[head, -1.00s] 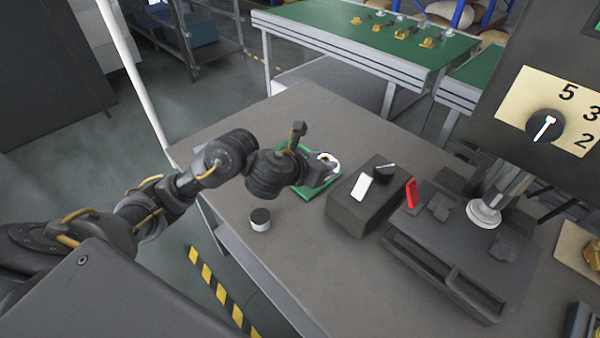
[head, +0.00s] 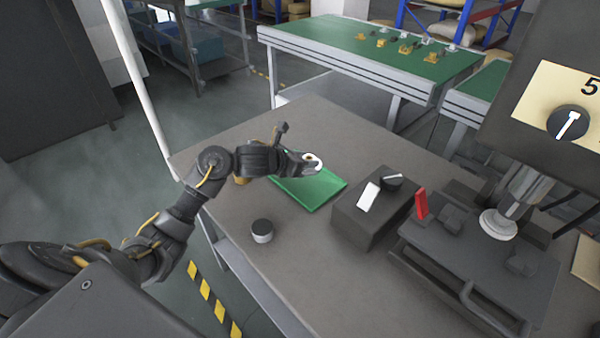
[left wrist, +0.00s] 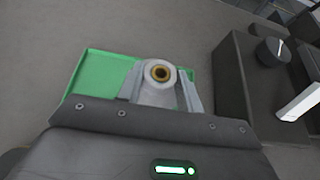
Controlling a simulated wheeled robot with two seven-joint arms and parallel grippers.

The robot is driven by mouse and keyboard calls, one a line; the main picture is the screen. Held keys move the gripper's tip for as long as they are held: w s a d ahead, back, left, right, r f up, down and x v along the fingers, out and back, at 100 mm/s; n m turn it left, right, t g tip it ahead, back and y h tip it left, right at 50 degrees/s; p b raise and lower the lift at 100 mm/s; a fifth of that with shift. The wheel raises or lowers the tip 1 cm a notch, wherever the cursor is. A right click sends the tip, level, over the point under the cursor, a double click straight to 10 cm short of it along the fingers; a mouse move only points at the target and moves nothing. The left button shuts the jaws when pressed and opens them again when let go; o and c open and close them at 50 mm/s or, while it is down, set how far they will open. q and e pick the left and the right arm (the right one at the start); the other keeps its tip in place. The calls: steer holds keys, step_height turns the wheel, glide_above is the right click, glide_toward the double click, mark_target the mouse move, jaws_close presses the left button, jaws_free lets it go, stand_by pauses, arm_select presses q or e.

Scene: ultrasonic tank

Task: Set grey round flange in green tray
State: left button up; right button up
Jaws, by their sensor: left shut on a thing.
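The green tray (head: 318,188) lies on the table below and in front of the gripper. In the left wrist view the tray (left wrist: 100,70) is behind and left of the flange. I cannot tell the height between them. My right gripper is not in view.
A dark box (head: 366,218) with a white switch and black knob stands right of the tray. A drill press base (head: 470,270) with a red handle is further right. A small dark-topped cylinder (head: 262,231) stands at the table's left front.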

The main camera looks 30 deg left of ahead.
arm_select(q)
steer(key=shift+w+a+f, duration=0.4)
steer(key=shift+a+f, duration=0.15)
steer(key=shift+f, duration=0.2)
steer(key=shift+w+a+f, duration=0.4)
steer(key=shift+a+f, duration=0.15)
steer(key=shift+f, duration=0.15)
step_height(320, 180, down, 4)
steer(key=shift+w+a+r+p, duration=0.15)
steer(key=shift+r+p, duration=0.1)
steer(key=shift+p, duration=0.2)
steer(key=shift+f, duration=0.15)
steer(key=shift+f+b, duration=0.15)
steer(key=shift+b, duration=0.2)
steer(key=o, duration=1.1)
